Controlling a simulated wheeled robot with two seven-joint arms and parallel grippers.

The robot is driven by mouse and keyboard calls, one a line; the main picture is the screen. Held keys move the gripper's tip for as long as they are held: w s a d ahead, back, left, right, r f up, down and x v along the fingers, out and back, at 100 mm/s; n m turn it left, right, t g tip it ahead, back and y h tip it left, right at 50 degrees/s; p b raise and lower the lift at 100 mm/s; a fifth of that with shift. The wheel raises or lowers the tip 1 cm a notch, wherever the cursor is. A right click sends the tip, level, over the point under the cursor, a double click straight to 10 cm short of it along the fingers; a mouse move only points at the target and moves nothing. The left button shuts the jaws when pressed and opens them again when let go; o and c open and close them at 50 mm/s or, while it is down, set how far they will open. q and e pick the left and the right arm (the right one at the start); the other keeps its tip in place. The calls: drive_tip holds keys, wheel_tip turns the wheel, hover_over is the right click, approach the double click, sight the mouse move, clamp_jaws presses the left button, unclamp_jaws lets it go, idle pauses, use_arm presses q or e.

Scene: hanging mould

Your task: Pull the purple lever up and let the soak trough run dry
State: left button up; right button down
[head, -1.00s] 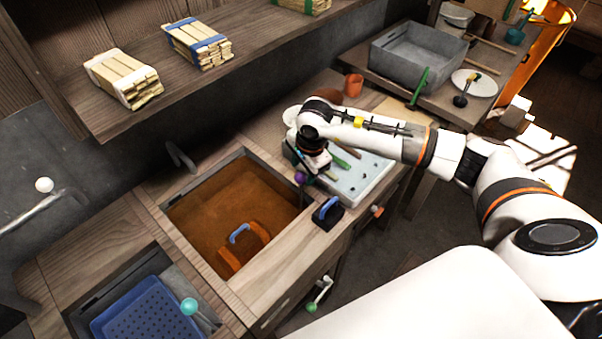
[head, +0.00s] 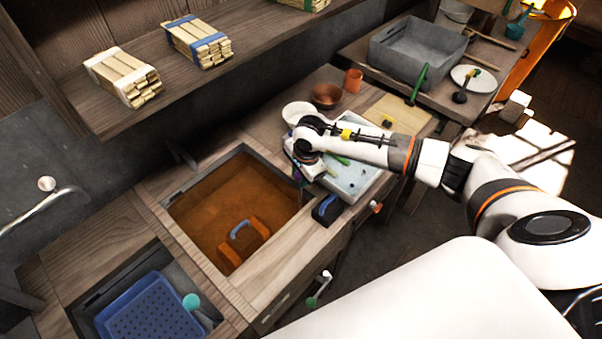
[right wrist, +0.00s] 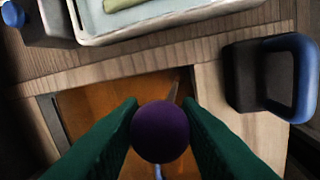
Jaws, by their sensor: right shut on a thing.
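The purple lever's round knob (right wrist: 160,132) sits between the green fingers of my right gripper (right wrist: 161,108), which is shut on it, in the right wrist view. In the head view this gripper (head: 301,176) is at the right back corner of the soak trough (head: 204,175), and my wrist hides most of the knob. The trough holds brown liquid (head: 205,210), which also shows beneath the knob in the right wrist view (right wrist: 90,105). An orange piece with a blue handle (head: 240,230) is in the trough. My left gripper is not in view.
A dark block with a blue handle (head: 326,209) stands close to the trough's right edge. A pale tray (head: 352,181) lies behind it. A blue perforated tray (head: 150,310) with a teal-knobbed lever (head: 191,302) is at front left. A shelf (head: 190,75) overhangs the back.

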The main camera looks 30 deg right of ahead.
drive_tip(key=shift+w+r+p, duration=0.1)
drive_tip(key=shift+r+p, duration=0.6)
drive_tip(key=shift+r, duration=1.6)
drive_tip(key=shift+w, duration=0.1)
drive_tip(key=c, duration=1.5)
unclamp_jaws()
drive_tip(key=o, duration=0.4)
drive_tip(key=shift+s, duration=0.2)
